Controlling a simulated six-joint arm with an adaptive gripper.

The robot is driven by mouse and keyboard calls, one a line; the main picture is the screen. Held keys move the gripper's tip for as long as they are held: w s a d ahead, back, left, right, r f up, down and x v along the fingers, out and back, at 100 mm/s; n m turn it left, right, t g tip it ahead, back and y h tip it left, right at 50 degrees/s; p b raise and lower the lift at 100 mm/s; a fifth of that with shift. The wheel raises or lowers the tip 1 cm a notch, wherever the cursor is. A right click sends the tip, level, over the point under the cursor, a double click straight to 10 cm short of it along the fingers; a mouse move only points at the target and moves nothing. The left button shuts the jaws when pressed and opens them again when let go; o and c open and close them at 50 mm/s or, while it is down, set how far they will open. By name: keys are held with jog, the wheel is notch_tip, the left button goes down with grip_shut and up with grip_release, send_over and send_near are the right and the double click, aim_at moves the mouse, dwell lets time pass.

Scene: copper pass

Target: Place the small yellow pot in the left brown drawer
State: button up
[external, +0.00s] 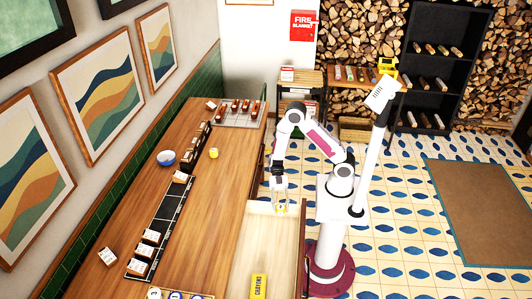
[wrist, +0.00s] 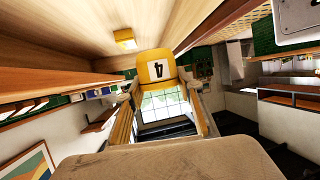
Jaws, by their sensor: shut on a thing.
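My gripper (external: 280,207) points down over the far end of an open drawer (external: 274,238) with a pale wooden inside. In the wrist view its two fingers (wrist: 162,98) are shut on a small yellow pot (wrist: 157,62) with a white label and a dark figure like a 4. In the external view the held pot is only a tiny yellow patch, so its height above the drawer floor is hard to tell. A yellow box marked CRAYONS (external: 259,286) lies at the drawer's near end. A yellow block, probably this box, shows in the wrist view (wrist: 125,38).
The long wooden counter (external: 225,190) runs left of the drawer. On it are another small yellow object (external: 213,153), a blue bowl (external: 166,158), a black tray (external: 166,222) with white-labelled blocks, and a rack of red-brown items (external: 238,112). The drawer's middle is bare.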

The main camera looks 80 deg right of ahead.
jog(key=shift+f, duration=2.9)
jog(key=shift+f, duration=0.1)
jog(key=shift+f, duration=2)
jog(key=shift+f, duration=0.6)
jog(key=o, duration=1.2)
jog(key=shift+r, duration=0.1)
